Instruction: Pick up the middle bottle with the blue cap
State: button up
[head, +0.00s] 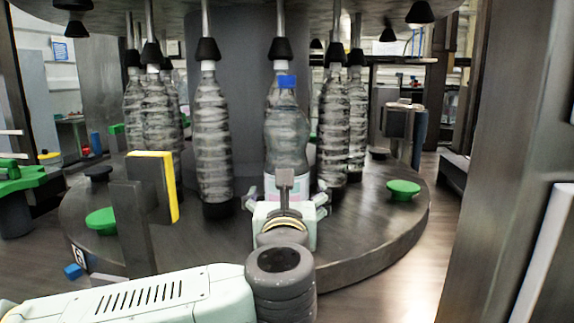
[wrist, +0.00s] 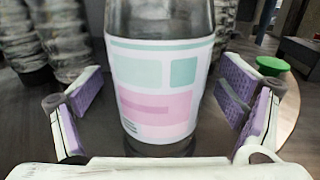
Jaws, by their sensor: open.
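The bottle with the blue cap (head: 286,130) stands upright on the round machine table, in the middle of the head view. It is clear, with a white, pink and green label on its lower part. In the wrist view the label (wrist: 162,88) fills the centre. My gripper (head: 286,205) is in front of the bottle's lower part. In the wrist view its purple-padded fingers (wrist: 162,105) are spread wide, one to each side of the bottle, with gaps between pads and bottle. The bottle's base is partly hidden by my gripper in the head view.
Uncapped clear bottles stand left (head: 214,140) and right (head: 333,130) under black cones. The round table (head: 365,245) carries green discs (head: 403,188). A grey bracket with a yellow-edged plate (head: 152,185) stands at the front left. A large post (head: 515,140) stands at the right.

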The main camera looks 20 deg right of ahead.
jog(key=shift+w+d, duration=0.1)
jog(key=shift+w, duration=0.5)
jog(key=shift+c, duration=0.5)
jog(key=c, duration=1.9)
jog(key=shift+r, duration=0.1)
jog(key=shift+c, duration=0.3)
